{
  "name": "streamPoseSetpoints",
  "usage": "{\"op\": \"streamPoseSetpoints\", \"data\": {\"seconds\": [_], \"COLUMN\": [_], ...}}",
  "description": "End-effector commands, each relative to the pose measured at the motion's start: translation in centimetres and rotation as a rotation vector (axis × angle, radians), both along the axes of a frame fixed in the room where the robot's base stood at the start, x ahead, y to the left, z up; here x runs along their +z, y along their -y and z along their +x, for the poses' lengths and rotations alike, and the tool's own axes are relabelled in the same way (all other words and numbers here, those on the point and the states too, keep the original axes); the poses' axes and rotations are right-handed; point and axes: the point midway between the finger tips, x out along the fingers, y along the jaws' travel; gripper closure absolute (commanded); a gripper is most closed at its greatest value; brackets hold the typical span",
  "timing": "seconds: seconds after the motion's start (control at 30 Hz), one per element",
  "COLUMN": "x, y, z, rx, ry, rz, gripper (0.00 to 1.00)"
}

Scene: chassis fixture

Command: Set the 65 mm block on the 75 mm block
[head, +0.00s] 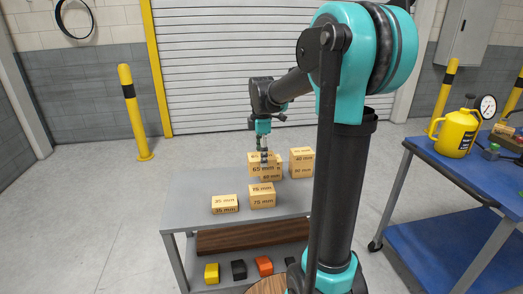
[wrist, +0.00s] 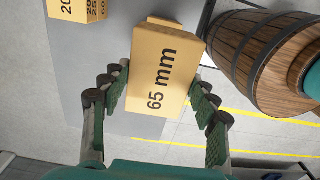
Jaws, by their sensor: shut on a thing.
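The wooden 65 mm block (head: 256,158) is between the fingers of my gripper (head: 264,157), near the back of the grey table. In the wrist view the 65 mm block (wrist: 150,75) fills the middle, its label facing the camera, with a finger of my gripper (wrist: 160,88) on each side. The gripper is shut on it. The 75 mm block (head: 262,202) rests nearer the table's front, with its top bare. Part of another block (head: 271,177) shows just below the held block; I cannot tell whether they touch.
A low 35 mm block (head: 224,205) sits left of the 75 mm block. Stacked blocks (head: 301,162) stand right of the gripper. The grey table (head: 190,200) is clear at left. A barrel (wrist: 265,55) stands beside it. A blue bench (head: 440,160) is at right.

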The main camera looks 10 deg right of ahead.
Motion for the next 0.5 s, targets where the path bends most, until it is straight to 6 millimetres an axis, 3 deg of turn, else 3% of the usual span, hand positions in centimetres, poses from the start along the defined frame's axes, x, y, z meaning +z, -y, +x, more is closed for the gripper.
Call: {"op": "streamPoseSetpoints", "data": {"seconds": [0.5], "x": [-4.1], "y": [0.0], "z": [0.0], "rx": [0.0], "ry": [0.0], "rz": [0.0], "gripper": [0.86]}}
